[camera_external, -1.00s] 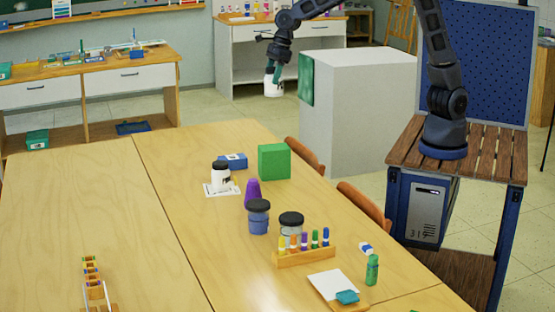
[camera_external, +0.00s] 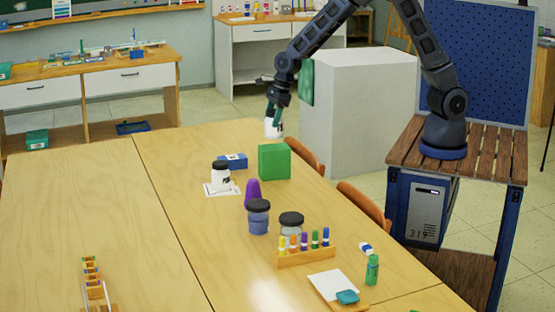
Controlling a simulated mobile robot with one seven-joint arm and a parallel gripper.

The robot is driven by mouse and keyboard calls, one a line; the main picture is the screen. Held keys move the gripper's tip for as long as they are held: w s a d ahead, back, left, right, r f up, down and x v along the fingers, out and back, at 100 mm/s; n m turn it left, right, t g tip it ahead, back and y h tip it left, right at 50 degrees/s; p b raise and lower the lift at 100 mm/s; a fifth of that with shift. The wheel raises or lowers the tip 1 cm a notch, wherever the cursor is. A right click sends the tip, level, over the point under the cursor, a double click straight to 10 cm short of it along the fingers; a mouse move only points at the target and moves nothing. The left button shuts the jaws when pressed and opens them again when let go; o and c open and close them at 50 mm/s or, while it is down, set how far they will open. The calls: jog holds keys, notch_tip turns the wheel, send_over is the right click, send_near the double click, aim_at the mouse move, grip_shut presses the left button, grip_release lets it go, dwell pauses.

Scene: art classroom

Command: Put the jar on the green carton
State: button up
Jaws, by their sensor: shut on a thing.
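My gripper (camera_external: 273,108) is shut on a small white jar (camera_external: 273,128). The fingers hide its upper part. In the picture the jar shows just above the top of the green carton (camera_external: 274,162), with a small gap between them. The green carton is a box standing upright on the wooden table (camera_external: 85,205), near its far right edge. I cannot tell how far the jar is from the carton in depth.
A white jar with a dark lid (camera_external: 220,176) and a blue box (camera_external: 233,161) stand left of the carton. In front are a purple cone (camera_external: 253,194), a blue jar (camera_external: 258,218), a grey jar (camera_external: 291,224) and a marker rack (camera_external: 306,257). The table's left side is mostly clear.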

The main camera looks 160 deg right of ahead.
jog(key=shift+f, duration=1.85)
jog(key=shift+f, duration=0.15)
jog(key=o, duration=1.2)
jog(key=v, duration=1.2)
jog(key=shift+a, duration=0.1)
